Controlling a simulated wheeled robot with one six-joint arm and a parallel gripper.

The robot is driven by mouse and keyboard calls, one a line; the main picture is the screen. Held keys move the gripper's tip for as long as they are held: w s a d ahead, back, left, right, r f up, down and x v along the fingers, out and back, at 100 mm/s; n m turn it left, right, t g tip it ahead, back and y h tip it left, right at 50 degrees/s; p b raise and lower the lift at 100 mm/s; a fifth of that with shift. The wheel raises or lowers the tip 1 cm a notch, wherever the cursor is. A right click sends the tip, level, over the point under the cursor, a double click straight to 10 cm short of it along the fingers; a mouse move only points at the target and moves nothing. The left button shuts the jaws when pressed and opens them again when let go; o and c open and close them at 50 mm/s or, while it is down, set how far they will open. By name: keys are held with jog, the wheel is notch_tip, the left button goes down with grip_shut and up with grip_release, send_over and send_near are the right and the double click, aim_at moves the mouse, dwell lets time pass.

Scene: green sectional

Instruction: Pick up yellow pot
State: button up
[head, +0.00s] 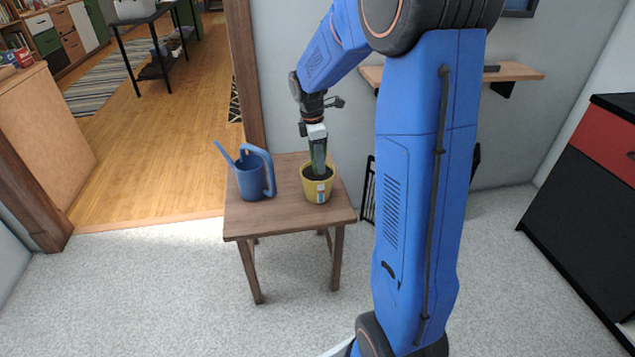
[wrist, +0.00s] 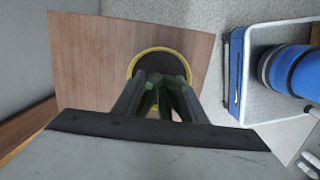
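The yellow pot (head: 312,188) stands upright on a small wooden table, with dark soil and a green plant (head: 319,160) in it. A pale and blue patch shows on its front. My gripper (head: 317,148) points down from above, right over the pot and around or beside the plant. In the wrist view the pot's yellow rim (wrist: 158,50) shows beyond the fingers, and the two grey fingers (wrist: 163,88) slant toward each other with green plant between them. Whether the fingers press on the plant cannot be told. The near part of the pot is hidden behind the fingers.
A blue watering can (head: 250,180) stands left of the pot on the wooden table (head: 285,216). A wall shelf (head: 515,72) is behind my arm, and a red and black cabinet (head: 590,190) is at the right. The floor in front of the table is clear.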

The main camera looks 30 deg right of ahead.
grip_shut()
dwell(1.3)
